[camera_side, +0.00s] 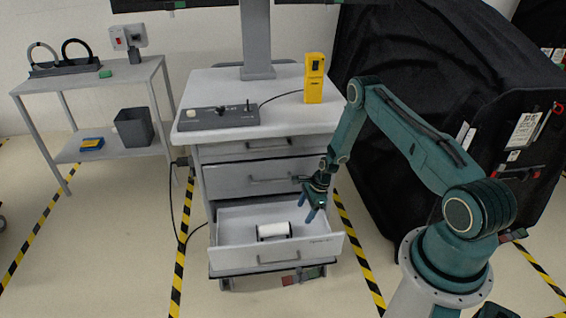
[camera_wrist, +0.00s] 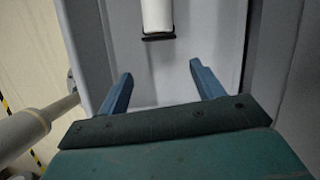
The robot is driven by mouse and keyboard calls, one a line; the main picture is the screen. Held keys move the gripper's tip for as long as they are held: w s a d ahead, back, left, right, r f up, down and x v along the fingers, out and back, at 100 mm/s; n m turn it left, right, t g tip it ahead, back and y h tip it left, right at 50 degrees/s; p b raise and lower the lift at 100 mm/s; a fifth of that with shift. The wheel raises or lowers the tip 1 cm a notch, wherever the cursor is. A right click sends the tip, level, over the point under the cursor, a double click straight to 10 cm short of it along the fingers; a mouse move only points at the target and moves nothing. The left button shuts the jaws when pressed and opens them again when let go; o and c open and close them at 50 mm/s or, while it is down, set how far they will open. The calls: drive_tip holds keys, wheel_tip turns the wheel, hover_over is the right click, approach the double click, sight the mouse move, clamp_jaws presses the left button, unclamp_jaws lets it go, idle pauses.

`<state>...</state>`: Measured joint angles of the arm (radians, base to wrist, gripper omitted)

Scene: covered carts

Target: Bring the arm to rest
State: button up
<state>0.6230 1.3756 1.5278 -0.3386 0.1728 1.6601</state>
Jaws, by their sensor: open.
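My gripper (camera_side: 311,214) is open and empty, pointing down over the right part of an open drawer (camera_side: 236,222) of the grey cabinet. In the wrist view its two blue fingers (camera_wrist: 160,86) are spread apart with nothing between them. A white roll on a black holder (camera_side: 274,230) lies inside the drawer, to the left of my gripper in the side view. In the wrist view the white roll (camera_wrist: 157,15) shows beyond the fingertips, partly cut off by the top edge.
The cabinet top (camera_side: 190,93) carries a control box (camera_side: 218,117) and a yellow device (camera_side: 314,80). Two upper drawers (camera_side: 255,178) are shut. A black covered cart (camera_side: 440,70) stands close on the right. A shelf table (camera_side: 90,82) with a grey bin (camera_side: 133,127) stands left.

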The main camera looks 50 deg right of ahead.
drive_tip(key=a+r+n+h, duration=0.1)
drive_tip(key=a+r+n, duration=0.35)
drive_tip(key=r, duration=0.75)
drive_tip(key=a+r+n+h, duration=0.1)
drive_tip(key=a+r+n, duration=0.3)
drive_tip(key=r, duration=0.9)
drive_tip(key=a+r+n+h, duration=0.1)
drive_tip(key=a+r+n, duration=0.3)
drive_tip(key=r, duration=0.8)
drive_tip(key=s+a+r+n+t, duration=0.1)
drive_tip(key=s+a+r+n, duration=0.1)
drive_tip(key=s+r+n, duration=0.3)
drive_tip(key=s+a+r+n+t, duration=0.1)
drive_tip(key=s+a+r+n, duration=0.15)
drive_tip(key=s+r, duration=0.5)
drive_tip(key=s+a+r+n, duration=0.1)
drive_tip(key=s+a+n, duration=0.1)
drive_tip(key=s, duration=0.4)
drive_tip(key=s+a+r+n+t, duration=0.1)
drive_tip(key=s+a+r+n, duration=0.1)
drive_tip(key=s, duration=0.5)
drive_tip(key=shift+s+n, duration=0.25)
drive_tip(key=shift+n, duration=0.45)
